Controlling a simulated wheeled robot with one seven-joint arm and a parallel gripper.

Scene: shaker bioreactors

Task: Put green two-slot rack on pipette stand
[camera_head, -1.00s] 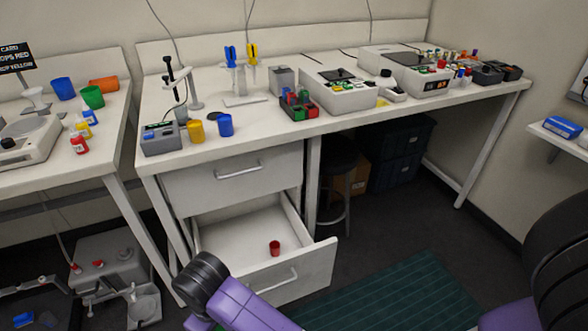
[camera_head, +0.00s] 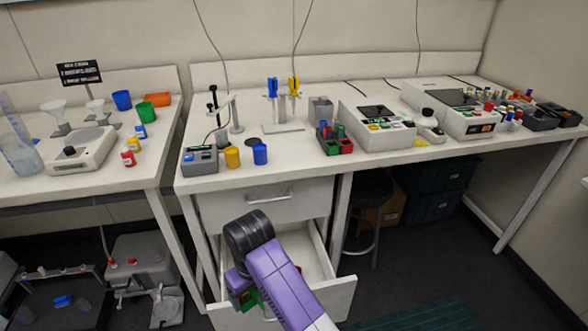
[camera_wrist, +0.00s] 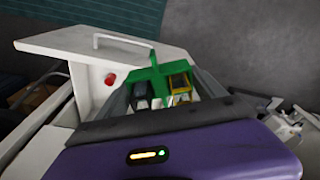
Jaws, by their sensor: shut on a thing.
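The green two-slot rack (camera_wrist: 158,76) is between the fingers of my gripper (camera_wrist: 163,92) in the wrist view, and the gripper is shut on it. Its two openings face the camera. In the head view a green part of the rack (camera_head: 246,298) shows beside my arm, over the open drawer; the arm hides the rest and the fingers. The pipette stand (camera_head: 283,128) is on the bench, with a blue and a yellow pipette upright on it. My gripper is well below and in front of it.
The open lower drawer (camera_head: 343,290) juts out under the bench (camera_head: 300,157) with a red cup (camera_wrist: 110,79) inside. Yellow (camera_head: 232,157) and blue (camera_head: 260,154) cups stand near the bench's front edge. A red, green and dark block rack (camera_head: 334,143) is right of the stand.

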